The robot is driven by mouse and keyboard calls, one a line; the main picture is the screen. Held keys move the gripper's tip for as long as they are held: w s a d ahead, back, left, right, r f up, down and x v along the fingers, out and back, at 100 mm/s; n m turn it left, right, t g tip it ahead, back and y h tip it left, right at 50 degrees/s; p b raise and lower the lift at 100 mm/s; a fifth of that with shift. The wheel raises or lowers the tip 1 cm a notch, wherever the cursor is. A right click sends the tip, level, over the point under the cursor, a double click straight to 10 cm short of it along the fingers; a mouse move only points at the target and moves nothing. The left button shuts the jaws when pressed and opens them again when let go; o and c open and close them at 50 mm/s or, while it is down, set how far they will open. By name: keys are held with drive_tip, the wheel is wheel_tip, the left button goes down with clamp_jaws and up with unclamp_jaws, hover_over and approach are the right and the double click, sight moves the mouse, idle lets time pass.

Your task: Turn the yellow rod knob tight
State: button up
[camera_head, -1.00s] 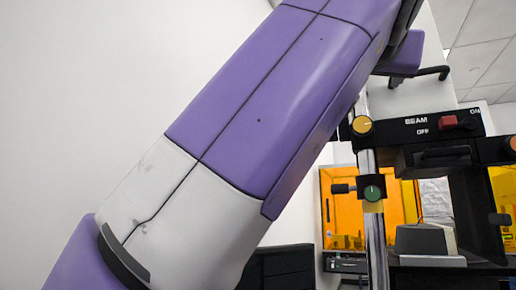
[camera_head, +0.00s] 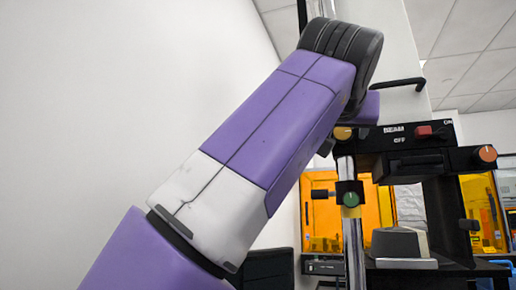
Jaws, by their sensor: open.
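The yellow rod knob (camera_head: 343,133) is a round yellow knob at the top of the upright metal rod (camera_head: 353,250), left of the black housing. Lower on the same rod is a green knob (camera_head: 350,199) on a dark clamp. My gripper is not in view; my own arm seems to hide it. Whether anything touches the yellow knob cannot be seen.
The black housing (camera_head: 415,163) is marked BEAM and OFF and has a red switch (camera_head: 423,131). An orange knob (camera_head: 487,153) is at its right end. A grey block (camera_head: 395,243) stands below. Orange panels (camera_head: 322,222) are behind. A black bar (camera_head: 400,83) juts out above the housing.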

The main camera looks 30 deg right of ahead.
drive_tip(key=shift+c, duration=0.2)
clamp_jaws()
drive_tip(key=shift+n, duration=0.3)
drive_tip(key=n, duration=0.3)
drive_tip(key=shift+n+p, duration=0.3)
drive_tip(key=shift+p, duration=0.05)
drive_tip(key=n, duration=0.4)
drive_tip(key=shift+w+n+p, duration=0.1)
drive_tip(key=shift+n+p, duration=0.2)
drive_tip(key=n, duration=0.4)
drive_tip(key=shift+p, duration=0.3)
drive_tip(key=shift+w+f+n, duration=0.1)
drive_tip(key=shift+n, duration=2)
drive_tip(key=shift+a, duration=0.1)
